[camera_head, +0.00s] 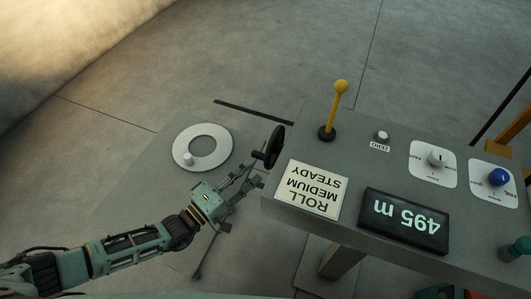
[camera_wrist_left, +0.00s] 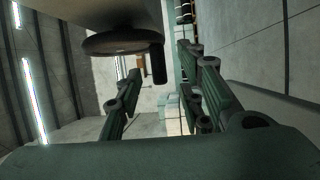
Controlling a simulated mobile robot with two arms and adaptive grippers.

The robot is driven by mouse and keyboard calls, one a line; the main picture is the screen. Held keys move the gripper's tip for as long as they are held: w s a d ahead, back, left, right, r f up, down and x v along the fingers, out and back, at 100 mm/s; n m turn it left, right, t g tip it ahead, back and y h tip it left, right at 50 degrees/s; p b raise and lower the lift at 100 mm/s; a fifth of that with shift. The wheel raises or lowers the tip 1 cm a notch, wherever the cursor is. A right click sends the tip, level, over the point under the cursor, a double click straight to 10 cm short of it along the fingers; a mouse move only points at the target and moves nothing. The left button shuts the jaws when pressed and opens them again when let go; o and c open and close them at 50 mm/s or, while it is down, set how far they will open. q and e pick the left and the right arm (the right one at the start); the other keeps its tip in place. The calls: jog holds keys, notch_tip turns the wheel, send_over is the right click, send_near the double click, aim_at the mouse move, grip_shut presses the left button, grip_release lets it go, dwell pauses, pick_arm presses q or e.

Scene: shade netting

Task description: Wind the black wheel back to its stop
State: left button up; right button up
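The black wheel (camera_head: 274,148) is mounted on the left side of the grey console. In the left wrist view its dark rim (camera_wrist_left: 113,43) and a short handle peg (camera_wrist_left: 158,63) show at the top. My left gripper (camera_head: 248,183) is just below the wheel in the head view. In the left wrist view its two fingers (camera_wrist_left: 160,90) stand apart, with a gap between them and nothing held. The peg appears in line with that gap; I cannot tell how deep between the fingers it is. My right gripper is not seen.
The console (camera_head: 290,222) carries a yellow lever (camera_head: 340,100), a ZERO button (camera_head: 382,136), a grey knob (camera_head: 435,158), a blue knob (camera_head: 498,177), a ROLL MEDIUM STEADY card (camera_head: 312,190) and a display (camera_head: 404,220) reading 495 m. A pale disc (camera_head: 203,142) lies left of the wheel.

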aim_at(263, 155)
pick_arm(q)
jog(key=p+x, duration=0.1)
jog(key=x, duration=0.5)
jog(key=shift+w+d+r, duration=0.15)
jog(key=shift+w+d, duration=0.1)
jog(key=shift+r, duration=0.1)
grip_shut()
